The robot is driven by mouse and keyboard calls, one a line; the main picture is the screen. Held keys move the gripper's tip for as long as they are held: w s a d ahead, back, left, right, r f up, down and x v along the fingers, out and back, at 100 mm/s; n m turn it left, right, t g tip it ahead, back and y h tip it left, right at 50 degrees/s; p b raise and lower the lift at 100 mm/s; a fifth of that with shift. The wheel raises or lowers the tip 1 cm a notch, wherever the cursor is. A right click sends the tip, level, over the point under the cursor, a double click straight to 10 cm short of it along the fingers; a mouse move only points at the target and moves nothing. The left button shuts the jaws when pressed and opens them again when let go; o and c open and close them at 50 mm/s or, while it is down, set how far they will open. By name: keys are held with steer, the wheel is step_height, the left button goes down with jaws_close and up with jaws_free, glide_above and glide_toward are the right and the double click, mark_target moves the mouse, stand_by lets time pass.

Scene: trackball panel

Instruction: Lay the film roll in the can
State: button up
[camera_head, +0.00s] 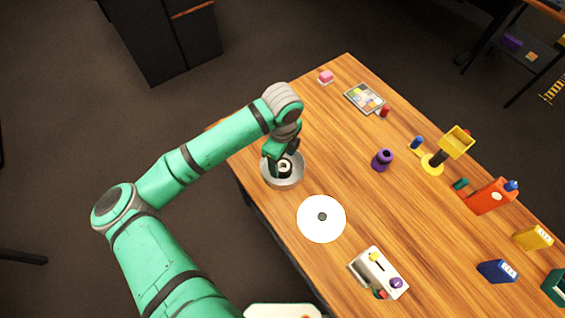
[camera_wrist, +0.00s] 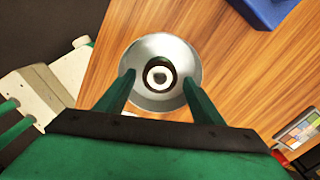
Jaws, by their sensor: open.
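The can (camera_head: 270,178) is a shallow, round silver-grey bowl near the left edge of the wooden table; it also shows in the wrist view (camera_wrist: 190,70). The film roll (camera_head: 285,167), black with a white ring and a dark centre, is inside the can's rim, face up; it also shows in the wrist view (camera_wrist: 150,79). I cannot tell whether it touches the can's floor. My gripper (camera_wrist: 158,77) is open above the can, with its fingers apart on either side of the roll. In the head view the gripper partly hides both.
A white disc (camera_head: 336,230) with a grey centre lies beside the can. A silver box (camera_head: 378,272) with knobs stands near the front. A purple piece (camera_head: 381,159), a yellow stand (camera_head: 433,163) and a red-orange block (camera_head: 489,197) are further right. The wood between can and purple piece is clear.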

step_height(320, 180, up, 9)
stand_by(0.3)
stand_by(0.5)
